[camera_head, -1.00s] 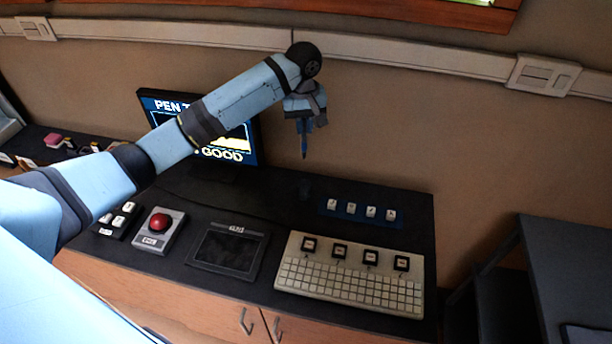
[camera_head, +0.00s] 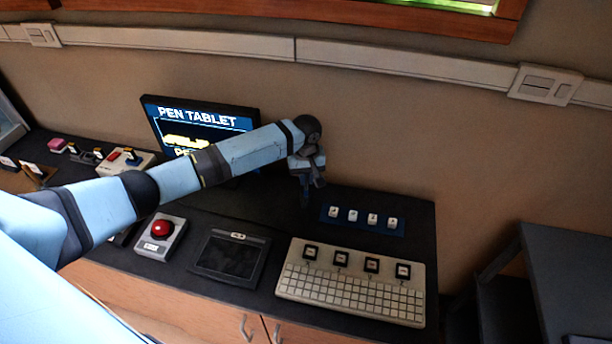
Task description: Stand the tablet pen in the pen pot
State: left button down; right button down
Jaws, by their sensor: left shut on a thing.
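My left gripper (camera_head: 307,182) is low over the back of the black desk, left of the blue strip of keys. It points down and is shut on the tablet pen (camera_head: 305,197), a thin dark blue stick that hangs roughly upright below the fingers. The pen's lower end is at about the desk's dark back area. The pen pot is dark against the black desktop around the pen's lower end, and I cannot make out its rim or whether the pen tip is inside it. My right gripper is not in view.
The black desk holds a drawing tablet (camera_head: 231,257), a cream keyboard (camera_head: 351,283), a red button box (camera_head: 161,236) and a blue key strip (camera_head: 362,219). A monitor (camera_head: 200,113) stands behind my left arm. A grey table (camera_head: 570,265) is at the right.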

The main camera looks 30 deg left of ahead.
pick_arm(q)
jog(key=c, duration=1.2)
grip_release()
jog(key=shift+f, duration=0.15)
jog(key=shift+r, duration=0.2)
notch_tip(320, 180, up, 12)
